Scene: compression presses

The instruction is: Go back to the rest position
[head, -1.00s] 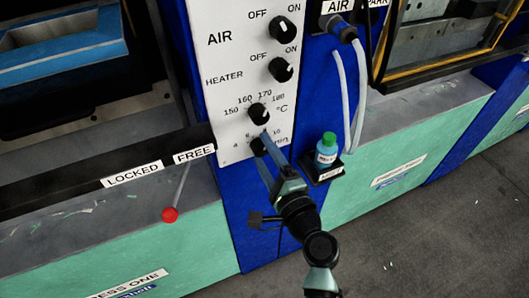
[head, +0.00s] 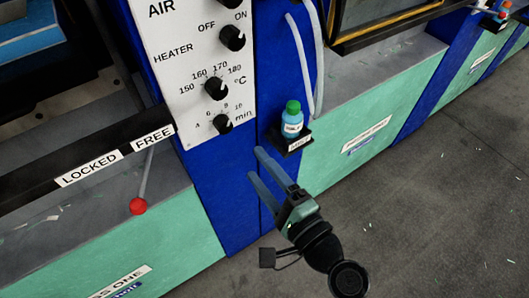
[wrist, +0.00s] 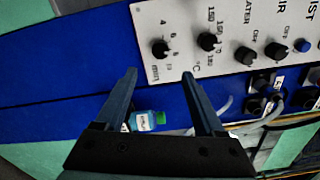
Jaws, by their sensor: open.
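My gripper (head: 262,168) is open and empty in the head view. It is in front of the blue column below the white control panel (head: 188,70), apart from the knobs. The wrist view shows its two spread fingers (wrist: 160,85) with the panel beyond them. The lowest knob, the minutes timer (head: 222,123), is up and left of the fingertips in the head view. The temperature knob (head: 216,88) is above it. The wrist view shows the timer knob (wrist: 160,49) and temperature knob (wrist: 208,42) too.
A blue bottle with a green cap (head: 292,120) stands on a small black shelf (head: 290,142) just right of my fingers. The red-tipped lever (head: 138,206) is at the left, near the LOCKED and FREE labels. Grey floor (head: 430,200) is open at the right.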

